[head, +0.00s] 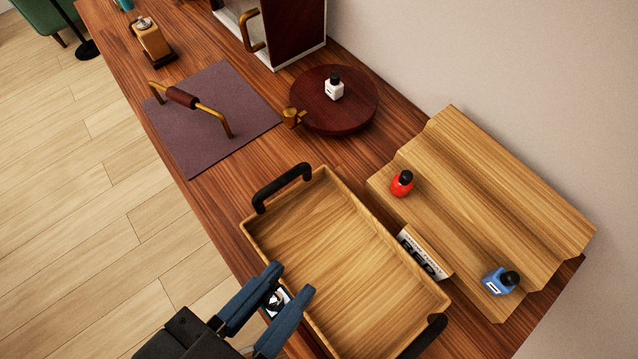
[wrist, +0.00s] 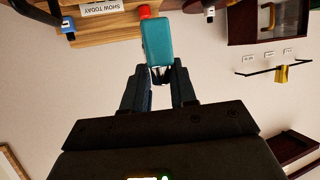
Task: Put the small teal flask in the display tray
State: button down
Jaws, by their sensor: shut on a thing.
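The teal flask (wrist: 156,42) is between the fingertips of my gripper (wrist: 158,76) in the wrist view, and the gripper is shut on it. In the head view my gripper (head: 291,281) is at the near left edge of the wooden tray with black handles (head: 256,238). Only a small white and dark patch (head: 277,301) shows between its fingers there; the flask's teal body is hidden. The tray's floor is bare where it shows. Whether the flask touches the tray cannot be told.
A stepped wooden stand (head: 480,180) right of the tray holds a red bottle (head: 402,184) and a blue bottle (head: 499,281). A sign (head: 422,253) stands between them. A white bottle (head: 334,90) is on a round dark board (head: 362,112). A brass-handled mat (head: 215,125) lies behind.

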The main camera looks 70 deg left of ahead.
jog(key=w+a+f+b, duration=0.1)
jog(key=a+f+b, duration=0.1)
jog(key=a, duration=0.1)
jog(key=w+a+f+b, duration=0.2)
jog(key=a, duration=0.2)
jog(key=w+a+f+b, duration=0.1)
jog(key=a+f+b, duration=0.1)
jog(key=a+f, duration=0.1)
jog(key=shift+w+a, duration=0.25)
jog(key=shift+a, duration=0.1)
jog(key=shift+f+b, duration=0.3)
jog(key=shift+f, duration=1.7)
jog(key=shift+f, duration=0.1)
jog(key=shift+f, duration=0.15)
jog(key=c, duration=0.9)
grip_release()
